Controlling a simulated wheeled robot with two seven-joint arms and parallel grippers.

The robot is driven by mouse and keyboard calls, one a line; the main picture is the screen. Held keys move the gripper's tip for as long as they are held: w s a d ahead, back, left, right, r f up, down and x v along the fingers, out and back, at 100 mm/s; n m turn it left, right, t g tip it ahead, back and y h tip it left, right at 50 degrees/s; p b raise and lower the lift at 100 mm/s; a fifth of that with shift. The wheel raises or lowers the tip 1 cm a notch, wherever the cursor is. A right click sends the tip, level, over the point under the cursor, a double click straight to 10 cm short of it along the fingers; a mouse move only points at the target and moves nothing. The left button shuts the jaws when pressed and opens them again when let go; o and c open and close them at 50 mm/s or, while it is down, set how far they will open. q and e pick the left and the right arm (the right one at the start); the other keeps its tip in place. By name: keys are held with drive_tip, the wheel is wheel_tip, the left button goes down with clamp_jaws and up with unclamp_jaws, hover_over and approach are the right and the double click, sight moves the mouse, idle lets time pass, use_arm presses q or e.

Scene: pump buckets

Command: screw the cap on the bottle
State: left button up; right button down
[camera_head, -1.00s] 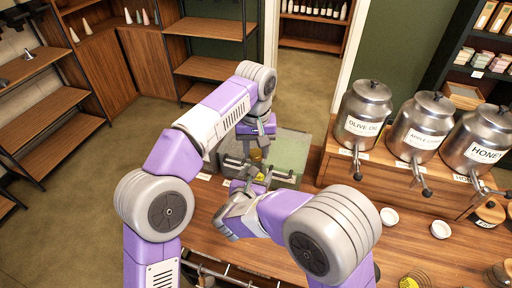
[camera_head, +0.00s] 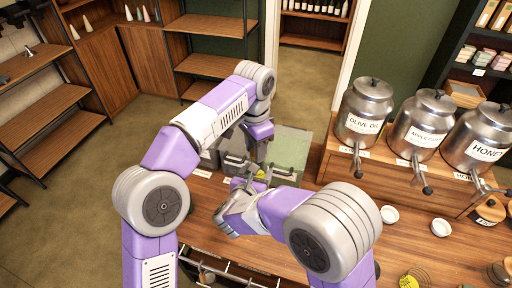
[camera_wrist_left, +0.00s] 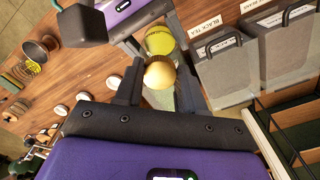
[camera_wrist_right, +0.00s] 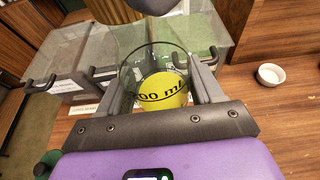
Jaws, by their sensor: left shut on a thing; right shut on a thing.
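My left gripper (camera_head: 262,153) is above the bottle and shut on the round tan cap (camera_wrist_left: 160,73). In the right wrist view the cap (camera_wrist_right: 112,10) shows at the top edge, near the bottle's rim. I cannot tell whether cap and bottle touch. The fingers hide much of both.
Metal dispensers, among them olive oil (camera_head: 363,108) and honey (camera_head: 482,140), stand on a wooden step at the right. White bowls (camera_head: 440,228) sit on the counter (camera_head: 340,175). Lidded bins, one labelled black tea (camera_wrist_left: 215,75), stand close beside the grippers.

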use_arm(q)
drive_tip(key=m, duration=0.8)
drive_tip(key=shift+w, duration=0.15)
drive_tip(key=m, duration=0.7)
drive_tip(key=shift+w+m, duration=0.1)
drive_tip(key=shift+m, duration=0.2)
drive_tip(key=m, duration=0.4)
drive_tip(key=shift+d, duration=0.1)
drive_tip(key=m, duration=0.4)
drive_tip(key=shift+w, duration=0.1)
drive_tip(key=m, duration=0.3)
drive_tip(key=shift+d+m, duration=0.1)
drive_tip(key=shift+m, duration=0.2)
drive_tip(key=m, duration=0.3)
drive_tip(key=shift+m, duration=0.3)
